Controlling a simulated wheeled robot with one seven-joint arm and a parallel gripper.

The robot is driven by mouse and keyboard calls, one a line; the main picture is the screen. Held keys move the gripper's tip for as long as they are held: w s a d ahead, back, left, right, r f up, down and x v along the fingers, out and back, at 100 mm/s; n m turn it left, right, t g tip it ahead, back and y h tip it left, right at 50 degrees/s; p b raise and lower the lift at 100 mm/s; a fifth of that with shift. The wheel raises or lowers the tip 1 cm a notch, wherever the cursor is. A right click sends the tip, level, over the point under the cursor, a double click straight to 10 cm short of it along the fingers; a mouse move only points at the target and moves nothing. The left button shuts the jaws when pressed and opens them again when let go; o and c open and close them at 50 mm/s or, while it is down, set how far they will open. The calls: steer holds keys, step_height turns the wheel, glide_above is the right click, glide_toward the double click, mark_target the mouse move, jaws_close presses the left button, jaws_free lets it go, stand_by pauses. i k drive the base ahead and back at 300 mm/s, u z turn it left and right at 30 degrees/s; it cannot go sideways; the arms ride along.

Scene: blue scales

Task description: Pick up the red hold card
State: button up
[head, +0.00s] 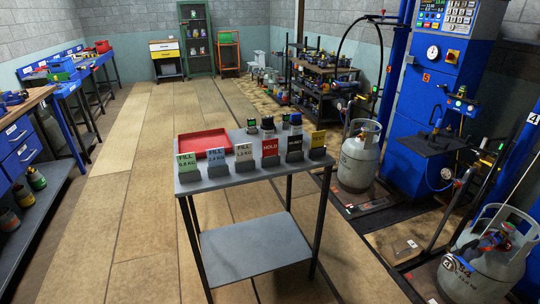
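The red hold card (270,149) stands upright in a small dark holder on the front edge of a grey metal table (255,175). It sits in a row of cards, with a white fill card (244,152) on its left and a dark card (294,142) on its right. Its white lettering faces the camera. My gripper does not show in the head view.
A green fill card (187,161), a blue fill card (217,158) and a yellow card (318,138) stand in the same row. A red tray (204,142) lies behind. Gas cylinders (360,155) and a blue filling machine (432,100) stand right. Floor left of the table is clear.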

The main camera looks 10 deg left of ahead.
mark_target(269, 146)
steer(key=u, duration=0.05)
steer(key=i, duration=1)
steer(key=z, duration=0.1)
